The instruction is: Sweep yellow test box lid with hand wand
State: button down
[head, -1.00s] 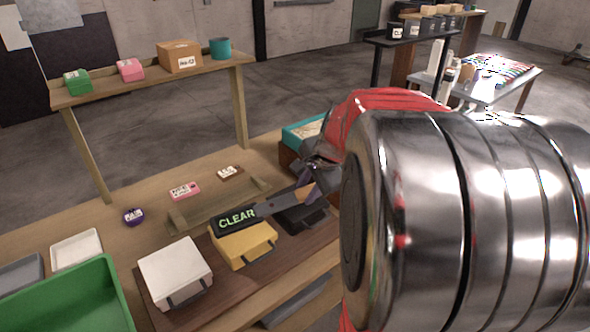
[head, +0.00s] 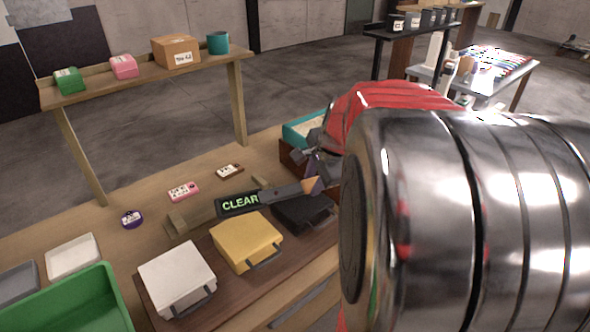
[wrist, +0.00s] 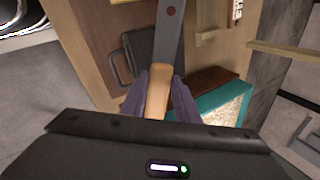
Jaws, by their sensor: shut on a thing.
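My gripper (head: 318,172) is shut on the handle of the hand wand (head: 270,196). In the wrist view, the fingers (wrist: 158,98) close around its orange-tan grip (wrist: 157,90). The wand is dark, and its display reads CLEAR in green. It extends left, with its display end over the far edge of the yellow test box (head: 246,240) in the head view. I cannot tell the gap between wand and lid. The yellow box is closed, between a white box (head: 176,274) and a black box (head: 304,212) on a brown board.
A green bin (head: 75,305) and a white tray (head: 73,256) are at the left. Small labelled items, a wooden rack (head: 178,224) and a teal-rimmed box (head: 296,130) lie behind. A raised shelf (head: 150,69) stands at the back.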

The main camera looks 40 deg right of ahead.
jog(key=shift+f, duration=2.35)
jog(key=shift+s+a+f, duration=0.1)
jog(key=shift+s+a, duration=0.2)
jog(key=shift+s, duration=0.55)
jog(key=shift+s+a+f, duration=0.1)
jog(key=shift+s+a, duration=0.15)
jog(key=shift+s, duration=0.6)
jog(key=shift+r, duration=0.1)
dwell(2.6)
jog(key=shift+r, duration=2.95)
